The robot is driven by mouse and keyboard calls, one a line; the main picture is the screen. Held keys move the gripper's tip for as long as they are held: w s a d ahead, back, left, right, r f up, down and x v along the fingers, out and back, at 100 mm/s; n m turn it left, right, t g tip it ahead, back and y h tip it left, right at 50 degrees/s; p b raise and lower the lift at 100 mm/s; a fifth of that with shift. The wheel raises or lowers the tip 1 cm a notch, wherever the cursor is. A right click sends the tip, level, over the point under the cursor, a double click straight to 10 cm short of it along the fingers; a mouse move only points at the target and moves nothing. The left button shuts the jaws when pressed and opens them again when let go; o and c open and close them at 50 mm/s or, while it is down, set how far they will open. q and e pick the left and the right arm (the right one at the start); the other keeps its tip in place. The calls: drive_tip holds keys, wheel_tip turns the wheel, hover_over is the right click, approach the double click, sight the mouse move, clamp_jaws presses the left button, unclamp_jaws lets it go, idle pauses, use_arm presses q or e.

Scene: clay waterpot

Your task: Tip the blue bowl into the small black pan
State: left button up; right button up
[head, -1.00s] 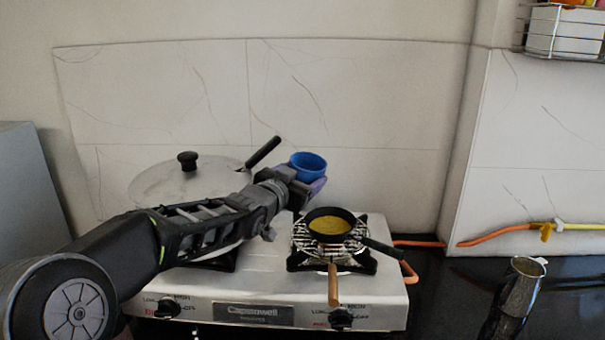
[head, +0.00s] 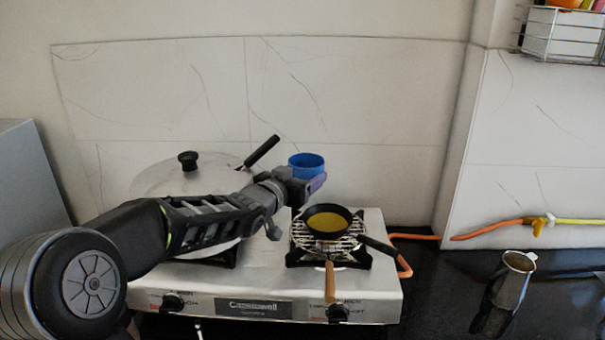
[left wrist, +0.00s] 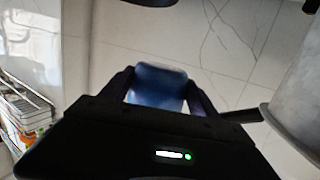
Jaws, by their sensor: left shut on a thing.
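The blue bowl (head: 306,163) is held up behind and slightly left of the small black pan, close to the wall. My left gripper (head: 316,182) is shut on it. In the left wrist view the bowl (left wrist: 158,88) sits between the two fingers. The bowl looks nearly level in the head view, and its contents are hidden. The small black pan (head: 308,222) stands on a wire rack over the right burner, with yellow contents (head: 327,222) inside. Its black handle points to the lower right. My right gripper is not in view.
A large lidded pot (head: 160,178) stands on the left burner of the stove (head: 270,280), behind my left arm. A wooden handle (head: 330,283) sticks out forward below the pan. A metal cup (head: 513,283) and an orange hose (head: 485,231) are at the right.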

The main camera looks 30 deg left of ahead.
use_arm(q)
drive_tip(key=shift+r, duration=0.2)
drive_tip(key=shift+r+p, duration=1.9)
drive_tip(key=shift+r, duration=0.5)
